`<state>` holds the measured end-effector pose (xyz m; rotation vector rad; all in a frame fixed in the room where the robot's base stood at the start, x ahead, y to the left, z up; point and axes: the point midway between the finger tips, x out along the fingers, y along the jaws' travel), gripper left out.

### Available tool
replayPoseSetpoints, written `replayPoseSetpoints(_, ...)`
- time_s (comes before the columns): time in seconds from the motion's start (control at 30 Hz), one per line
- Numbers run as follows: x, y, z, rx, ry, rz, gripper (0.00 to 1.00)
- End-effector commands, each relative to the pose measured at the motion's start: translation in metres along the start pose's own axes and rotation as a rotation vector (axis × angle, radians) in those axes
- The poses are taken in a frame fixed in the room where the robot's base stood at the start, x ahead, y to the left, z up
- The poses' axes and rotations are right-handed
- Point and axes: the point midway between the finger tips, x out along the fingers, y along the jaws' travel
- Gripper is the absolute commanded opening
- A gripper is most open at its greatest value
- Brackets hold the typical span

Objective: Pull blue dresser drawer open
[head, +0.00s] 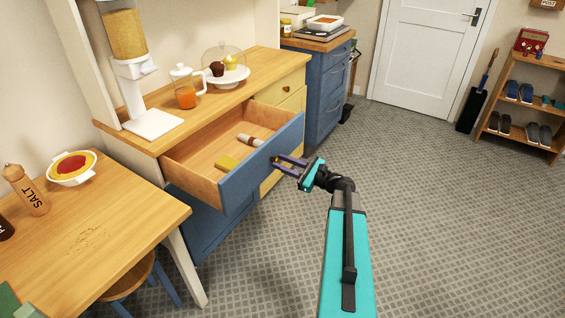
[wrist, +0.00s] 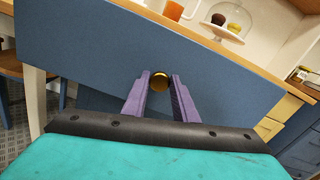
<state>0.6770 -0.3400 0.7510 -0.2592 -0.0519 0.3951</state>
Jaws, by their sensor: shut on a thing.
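The blue dresser drawer (head: 262,160) stands pulled out from the wooden-topped dresser (head: 240,87), so its wooden inside shows in the head view. A yellow item (head: 227,163) and a whitish and brown rolled item (head: 250,140) lie in it. My gripper (head: 276,160) is at the drawer's front face. In the wrist view, its purple fingers (wrist: 159,88) are shut on a round brass knob (wrist: 160,80) on the blue front (wrist: 90,55). The knob is hidden in the head view.
A wooden table (head: 100,228) with a salt mill (head: 27,189) and a bowl (head: 73,168) stands at left, a stool (head: 132,280) beneath it. A cereal dispenser (head: 130,60), pitcher (head: 185,90) and domed cake stand (head: 228,77) are on the dresser.

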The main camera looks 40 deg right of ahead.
Motion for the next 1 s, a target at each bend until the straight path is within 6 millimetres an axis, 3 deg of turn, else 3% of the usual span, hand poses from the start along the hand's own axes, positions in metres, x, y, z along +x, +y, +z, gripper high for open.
replayPoseSetpoints(0.2, 0.003, -0.001, 0.000, -0.001, 0.002, -0.006, 0.00)
replayPoseSetpoints(0.23, 0.004, -0.001, 0.000, -0.001, 0.002, -0.005, 0.27)
replayPoseSetpoints(0.33, 0.005, 0.001, 0.001, -0.001, 0.001, -0.001, 0.44)
replayPoseSetpoints(0.73, 0.005, 0.004, 0.001, -0.001, -0.001, 0.004, 0.44)
replayPoseSetpoints(1.0, -0.016, 0.004, 0.001, 0.000, -0.001, 0.003, 0.44)
